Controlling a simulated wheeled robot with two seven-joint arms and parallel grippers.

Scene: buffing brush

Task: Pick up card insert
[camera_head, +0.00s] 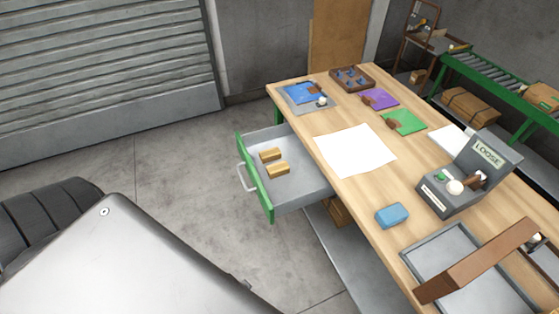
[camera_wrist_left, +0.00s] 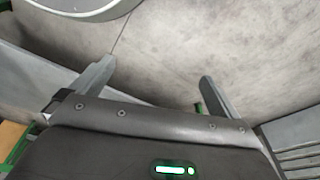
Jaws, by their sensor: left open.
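I cannot tell for certain which thing is the card insert. A large flat white sheet (camera_head: 355,150) lies on the wooden table, and a smaller white card (camera_head: 449,139) lies partly behind the grey box marked LOOSE. A purple card (camera_head: 381,98) and a green card (camera_head: 405,121) lie near the back, each with a small brown piece on it. My left gripper (camera_wrist_left: 153,82) is open and empty over the grey floor in the left wrist view, away from these cards. Its fingers do not show in the head view. My right gripper is not in view.
A green-fronted drawer (camera_head: 256,178) stands open on the table's left side, with two yellow-brown blocks (camera_head: 275,163) inside. The LOOSE box (camera_head: 452,198), a blue block (camera_head: 392,215), a grey tray (camera_head: 421,254) and a brown compartment box (camera_head: 352,77) occupy the tabletop.

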